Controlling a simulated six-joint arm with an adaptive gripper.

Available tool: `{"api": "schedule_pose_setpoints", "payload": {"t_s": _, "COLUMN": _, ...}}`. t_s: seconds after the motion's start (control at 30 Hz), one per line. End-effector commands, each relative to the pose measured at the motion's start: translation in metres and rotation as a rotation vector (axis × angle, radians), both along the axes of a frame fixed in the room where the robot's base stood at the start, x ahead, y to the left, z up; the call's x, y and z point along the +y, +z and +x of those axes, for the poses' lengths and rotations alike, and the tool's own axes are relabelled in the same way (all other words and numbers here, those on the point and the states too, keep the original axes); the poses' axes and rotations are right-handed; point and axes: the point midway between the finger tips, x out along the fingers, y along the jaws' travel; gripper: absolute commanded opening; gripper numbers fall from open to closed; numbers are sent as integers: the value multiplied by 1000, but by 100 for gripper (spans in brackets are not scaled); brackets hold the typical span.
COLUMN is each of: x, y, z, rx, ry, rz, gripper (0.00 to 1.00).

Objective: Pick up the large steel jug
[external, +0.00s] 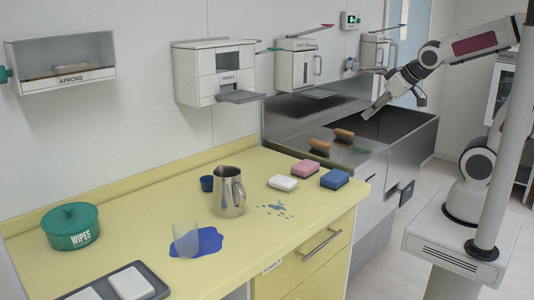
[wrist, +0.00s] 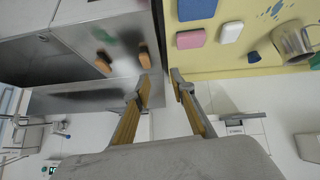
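The large steel jug (external: 229,190) stands upright on the yellow counter, with its handle toward the front right.
A small blue cup (external: 207,183) stands beside the jug. A clear tumbler (external: 186,239) stands at a blue puddle (external: 209,241). White (external: 283,183), pink (external: 305,169) and blue (external: 334,179) blocks sit right of the jug. A green wipes tub (external: 71,227) is left.

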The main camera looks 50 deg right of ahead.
Motion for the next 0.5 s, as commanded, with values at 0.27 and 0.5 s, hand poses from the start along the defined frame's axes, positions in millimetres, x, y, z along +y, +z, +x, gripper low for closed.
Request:
{"api": "schedule_pose_setpoints", "payload": {"t_s": 0.27, "x": 27, "y": -2, "z": 66, "rx": -110, "ry": 84, "rz": -5, "gripper": 24}}
{"api": "schedule_pose_setpoints", "payload": {"t_s": 0.5, "x": 62, "y": -9, "z": 114, "rx": -201, "ry": 177, "rz": 18, "gripper": 24}}
